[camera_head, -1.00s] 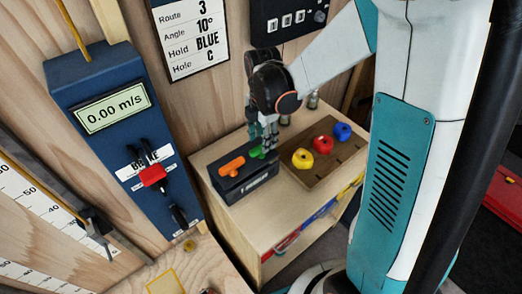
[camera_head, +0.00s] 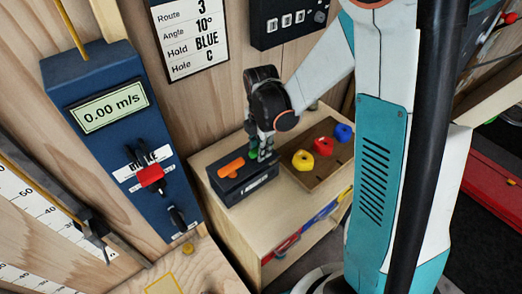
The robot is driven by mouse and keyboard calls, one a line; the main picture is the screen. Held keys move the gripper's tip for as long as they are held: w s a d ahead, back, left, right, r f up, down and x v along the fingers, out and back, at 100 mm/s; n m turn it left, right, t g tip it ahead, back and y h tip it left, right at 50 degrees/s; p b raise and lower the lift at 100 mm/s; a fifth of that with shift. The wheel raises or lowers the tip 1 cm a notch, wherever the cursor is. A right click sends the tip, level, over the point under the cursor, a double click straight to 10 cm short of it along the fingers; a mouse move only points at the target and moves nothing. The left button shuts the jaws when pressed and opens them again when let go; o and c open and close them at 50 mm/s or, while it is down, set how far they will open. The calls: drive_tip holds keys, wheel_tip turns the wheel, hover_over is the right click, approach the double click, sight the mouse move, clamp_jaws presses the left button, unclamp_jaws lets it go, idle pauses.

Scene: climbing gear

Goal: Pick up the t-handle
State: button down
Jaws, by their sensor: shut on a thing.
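Two T-shaped handles sit at a dark box (camera_head: 232,192) on the wooden cabinet. The orange t-handle (camera_head: 231,167) lies across the box top at its left. The green t-handle (camera_head: 254,156) is at the right of the box top, mostly hidden by my fingers. My gripper (camera_head: 262,152) points down over the right part of the box and is shut on the green t-handle. I cannot tell whether the green handle is lifted off the box.
Yellow (camera_head: 302,160), red (camera_head: 324,146) and blue (camera_head: 343,133) holds sit in a wooden tray (camera_head: 312,183) right of the box. A blue panel (camera_head: 110,115) with a display and red lever stands at the left. A wooden wall is behind.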

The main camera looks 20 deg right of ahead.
wheel_tip(320, 180, up, 20)
drive_tip(key=p, duration=0.4)
idle(0.4)
